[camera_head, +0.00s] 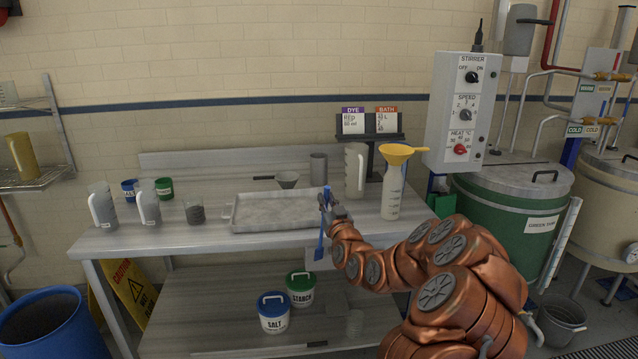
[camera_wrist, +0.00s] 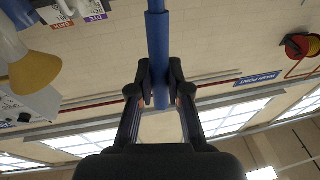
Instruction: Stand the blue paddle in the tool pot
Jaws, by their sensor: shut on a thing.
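The blue paddle (camera_head: 320,246) hangs roughly upright at the front edge of the bench, its lower part in front of the edge. My gripper (camera_head: 328,207) is shut on the blue paddle, and some of the paddle shows above the fingers. In the wrist view the two fingers (camera_wrist: 160,95) close on its round blue shaft (camera_wrist: 158,45). A plain grey cylindrical pot (camera_head: 318,168), likely the tool pot, stands upright at the back of the bench, behind and slightly left of my gripper. Its inside cannot be seen.
A grey tray (camera_head: 236,222) lies left of my gripper. A clear jug (camera_head: 355,170) and a bottle with a yellow funnel (camera_head: 396,152) stand to the right. Jugs and a beaker (camera_head: 195,212) stand at left. A card stand (camera_head: 370,138) is behind.

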